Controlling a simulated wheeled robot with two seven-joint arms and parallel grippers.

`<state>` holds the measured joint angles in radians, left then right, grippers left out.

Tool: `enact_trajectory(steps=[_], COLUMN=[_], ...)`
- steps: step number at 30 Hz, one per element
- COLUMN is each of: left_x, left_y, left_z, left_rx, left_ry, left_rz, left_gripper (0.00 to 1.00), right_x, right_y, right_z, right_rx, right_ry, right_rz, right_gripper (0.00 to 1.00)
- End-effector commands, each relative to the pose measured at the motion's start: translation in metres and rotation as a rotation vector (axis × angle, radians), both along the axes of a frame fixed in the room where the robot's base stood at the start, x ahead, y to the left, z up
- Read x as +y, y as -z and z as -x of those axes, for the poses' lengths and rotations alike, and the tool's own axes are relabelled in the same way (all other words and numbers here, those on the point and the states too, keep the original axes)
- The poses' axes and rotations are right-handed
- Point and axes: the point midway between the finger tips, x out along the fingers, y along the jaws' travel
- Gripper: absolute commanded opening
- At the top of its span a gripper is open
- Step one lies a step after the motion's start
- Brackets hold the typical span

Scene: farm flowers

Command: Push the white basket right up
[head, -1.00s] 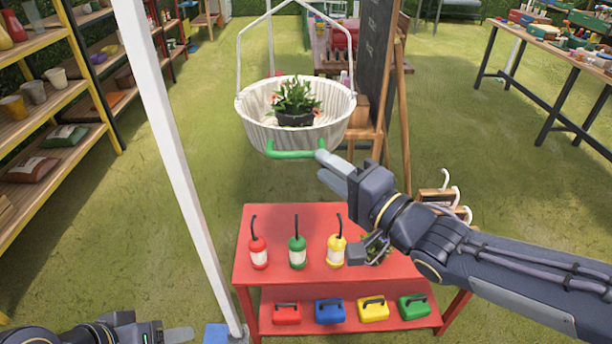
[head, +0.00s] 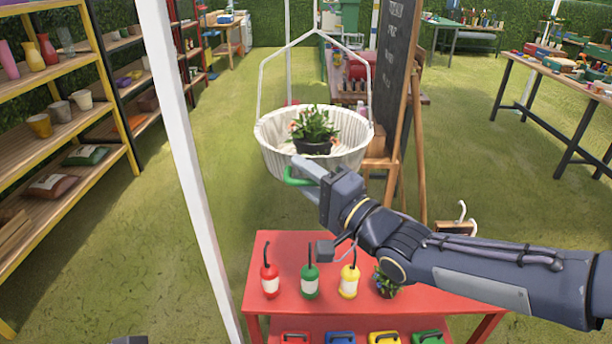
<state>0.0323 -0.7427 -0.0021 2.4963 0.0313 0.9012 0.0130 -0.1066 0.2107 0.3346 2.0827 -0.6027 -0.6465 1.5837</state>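The white basket (head: 272,152) is a round ribbed tub hanging from white rods, with a potted plant (head: 313,130) inside. A green handle (head: 297,182) sticks out from its near side. My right gripper (head: 303,178) reaches in from the right at the handle. Its two grey fingers are apart, one above and one below the handle's right part, and partly hide it. I cannot tell whether they touch it. My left gripper is not visible; only a small dark piece shows at the bottom left edge.
A red table (head: 400,290) with red, green and yellow bottles stands below my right arm. A white post (head: 190,150) rises left of the basket. A blackboard (head: 397,90) stands close behind it on the right. Shelves (head: 60,150) line the left side.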

Motion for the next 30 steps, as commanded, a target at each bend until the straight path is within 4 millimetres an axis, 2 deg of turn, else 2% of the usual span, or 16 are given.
enact_trajectory(steps=[2,9,20,26,30], left_x=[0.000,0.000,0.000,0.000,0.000], left_y=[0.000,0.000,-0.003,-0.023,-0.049], left_z=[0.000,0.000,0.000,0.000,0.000], left_rx=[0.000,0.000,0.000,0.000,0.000], left_ry=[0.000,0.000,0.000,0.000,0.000], left_rz=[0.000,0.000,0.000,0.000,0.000], left_gripper=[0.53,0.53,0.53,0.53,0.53], right_x=[0.000,0.000,0.000,-0.001,-0.001], right_y=[0.000,0.000,-0.006,-0.032,-0.064], right_z=[0.000,0.000,0.000,0.000,0.000], right_rx=[0.000,-0.001,-0.004,-0.008,-0.008], right_ry=[0.000,0.000,0.000,0.001,0.001], right_rz=[0.000,-0.001,-0.004,-0.007,-0.008], right_gripper=[0.32,0.00,0.00,0.00,0.00])
